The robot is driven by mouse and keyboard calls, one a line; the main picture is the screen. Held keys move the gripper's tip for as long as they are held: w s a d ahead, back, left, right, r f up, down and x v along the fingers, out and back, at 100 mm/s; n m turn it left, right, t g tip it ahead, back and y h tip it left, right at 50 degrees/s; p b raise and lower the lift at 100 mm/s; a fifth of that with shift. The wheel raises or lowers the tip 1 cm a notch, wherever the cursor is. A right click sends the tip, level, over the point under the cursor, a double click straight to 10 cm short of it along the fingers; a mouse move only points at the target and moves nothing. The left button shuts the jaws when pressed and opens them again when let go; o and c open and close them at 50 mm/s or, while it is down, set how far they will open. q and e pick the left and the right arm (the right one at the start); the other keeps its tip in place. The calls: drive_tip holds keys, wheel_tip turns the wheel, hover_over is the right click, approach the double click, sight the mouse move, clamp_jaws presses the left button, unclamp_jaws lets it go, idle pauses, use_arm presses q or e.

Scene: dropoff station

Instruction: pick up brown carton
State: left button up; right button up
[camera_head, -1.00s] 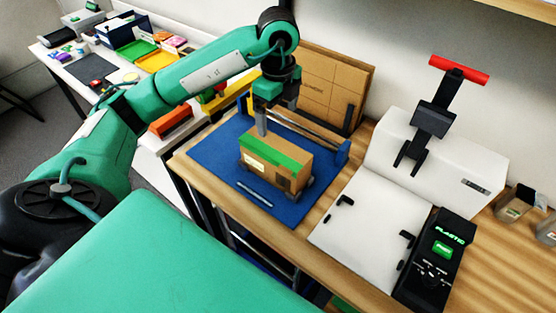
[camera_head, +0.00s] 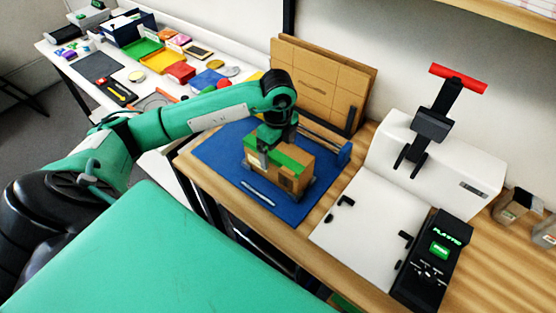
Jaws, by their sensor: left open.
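The brown carton (camera_head: 293,182) with a green band on top stands on a blue mat (camera_head: 222,153) on the wooden table. My left gripper (camera_head: 265,160) reaches down over the carton, with a grey finger in front of its near left side. The jaws are open. The far finger is hidden behind my wrist and the carton, so I cannot tell whether it touches. My right gripper is not in view.
A white machine (camera_head: 370,235) with a red-handled lever (camera_head: 458,78) and a black control panel (camera_head: 436,262) stands right of the mat. Flat cardboard (camera_head: 322,80) leans behind. A thin rod (camera_head: 258,192) lies at the mat's front. A cluttered white table (camera_head: 150,85) is at upper left.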

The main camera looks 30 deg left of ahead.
use_arm(q)
drive_tip(key=shift+f, duration=0.25)
drive_tip(key=c, duration=1.3)
drive_tip(key=shift+c, duration=0.6)
drive_tip(key=shift+r, duration=0.15)
